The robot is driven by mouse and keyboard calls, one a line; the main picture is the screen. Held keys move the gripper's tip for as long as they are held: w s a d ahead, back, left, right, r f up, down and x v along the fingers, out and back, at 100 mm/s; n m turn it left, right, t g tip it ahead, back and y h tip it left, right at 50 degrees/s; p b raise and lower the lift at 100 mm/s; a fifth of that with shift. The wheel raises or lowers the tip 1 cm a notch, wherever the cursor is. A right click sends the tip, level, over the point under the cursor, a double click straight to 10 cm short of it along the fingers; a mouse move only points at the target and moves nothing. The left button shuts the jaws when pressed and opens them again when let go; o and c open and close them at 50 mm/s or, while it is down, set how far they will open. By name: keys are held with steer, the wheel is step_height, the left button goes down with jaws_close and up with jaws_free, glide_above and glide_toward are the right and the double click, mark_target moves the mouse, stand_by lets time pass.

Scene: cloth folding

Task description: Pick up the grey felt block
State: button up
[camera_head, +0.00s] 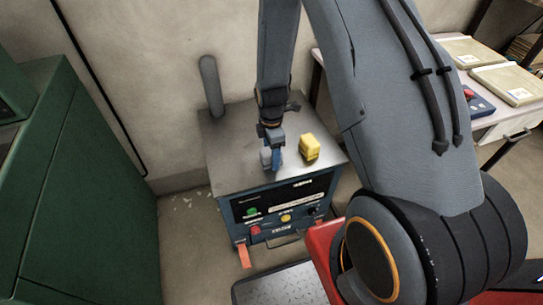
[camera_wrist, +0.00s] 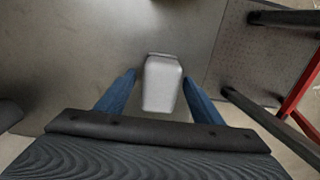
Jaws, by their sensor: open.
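The grey felt block (camera_wrist: 161,84) lies on the metal top between my two blue fingers in the wrist view. It is pale grey with rounded edges, and a gap shows between it and each finger. In the head view the block (camera_head: 265,156) is small and partly hidden by my gripper (camera_head: 272,158). My gripper is open around the block, with its fingertips (camera_wrist: 160,78) on either side of it.
A yellow block (camera_head: 309,147) sits on the same grey metal top (camera_head: 228,135), right of my gripper. A grey post (camera_head: 210,86) stands at the back left corner. A green cabinet (camera_head: 95,180) is at left. A table (camera_head: 490,125) with boxes is at right.

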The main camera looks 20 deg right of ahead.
steer(key=c, duration=1.2)
step_height(320, 180, up, 10)
steer(key=shift+b, duration=0.6)
steer(key=o, duration=0.6)
steer(key=c, duration=0.4)
